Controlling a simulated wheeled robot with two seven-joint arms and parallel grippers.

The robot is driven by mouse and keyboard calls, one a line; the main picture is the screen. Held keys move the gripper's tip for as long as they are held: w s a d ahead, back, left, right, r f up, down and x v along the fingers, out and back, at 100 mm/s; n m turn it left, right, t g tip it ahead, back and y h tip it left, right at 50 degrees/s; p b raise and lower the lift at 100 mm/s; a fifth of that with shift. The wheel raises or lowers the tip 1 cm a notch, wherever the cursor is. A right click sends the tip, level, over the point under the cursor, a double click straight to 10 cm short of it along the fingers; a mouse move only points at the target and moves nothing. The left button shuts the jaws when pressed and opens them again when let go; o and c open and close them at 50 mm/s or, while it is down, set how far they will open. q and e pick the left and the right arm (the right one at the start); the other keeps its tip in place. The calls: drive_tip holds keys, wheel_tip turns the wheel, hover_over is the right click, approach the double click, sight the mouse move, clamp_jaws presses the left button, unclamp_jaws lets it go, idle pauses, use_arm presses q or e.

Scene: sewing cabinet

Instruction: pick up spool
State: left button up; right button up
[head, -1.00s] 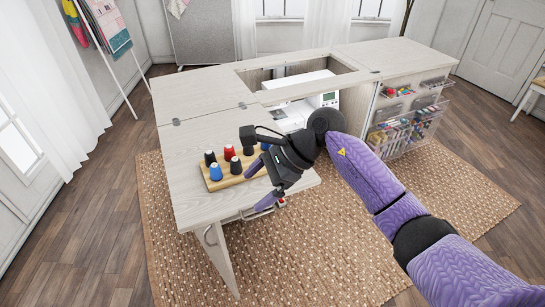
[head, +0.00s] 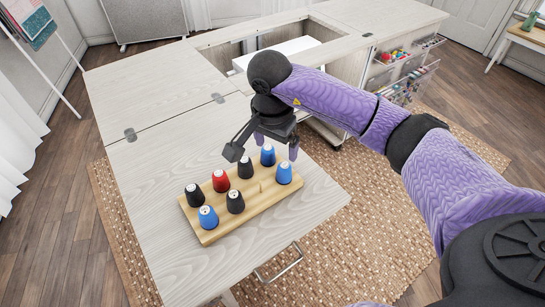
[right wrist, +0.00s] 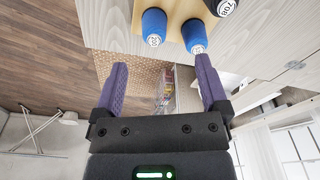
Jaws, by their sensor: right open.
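Several spools stand upright in two rows on a wooden board (head: 262,203) on the cabinet top. The back row has a black spool (head: 193,194), a red spool (head: 221,181), a black spool (head: 245,167) and a blue spool (head: 267,155). The front row has a blue spool (head: 208,217), a black spool (head: 235,201) and a blue spool (head: 284,173). My right gripper (head: 276,146) is open and empty by the two right-end blue spools. In the right wrist view, these blue spools (right wrist: 154,27) (right wrist: 195,36) sit beyond its purple fingertips (right wrist: 162,67). My left gripper is out of view.
The pale cabinet top (head: 160,170) is clear left of the board. An opening with a white machine (head: 290,48) lies behind my right arm. Clear drawers (head: 400,65) stand at the right. A metal handle (head: 280,263) sticks out below the front edge.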

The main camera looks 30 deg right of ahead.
sight(284, 167)
drive_tip(key=f, duration=0.1)
drive_tip(key=f+b, duration=0.1)
drive_tip(key=f, duration=0.1)
drive_tip(key=shift+s+d+f, duration=0.2)
drive_tip(key=shift+f, duration=0.1)
drive_tip(key=f, duration=0.1)
drive_tip(key=d+f+b, duration=0.1)
drive_tip(key=f, duration=0.1)
drive_tip(key=d+f+b, duration=0.1)
drive_tip(key=f, duration=0.1)
drive_tip(key=shift+w, duration=0.25)
drive_tip(key=shift+f+b, duration=0.3)
drive_tip(key=shift+f, duration=0.05)
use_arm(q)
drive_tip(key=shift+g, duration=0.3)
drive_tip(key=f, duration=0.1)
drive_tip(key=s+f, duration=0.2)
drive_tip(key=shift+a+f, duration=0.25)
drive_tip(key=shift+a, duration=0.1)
use_arm(e)
drive_tip(key=shift+r, duration=0.1)
drive_tip(key=shift+c, duration=0.6)
drive_tip(key=c, duration=0.5)
clamp_jaws()
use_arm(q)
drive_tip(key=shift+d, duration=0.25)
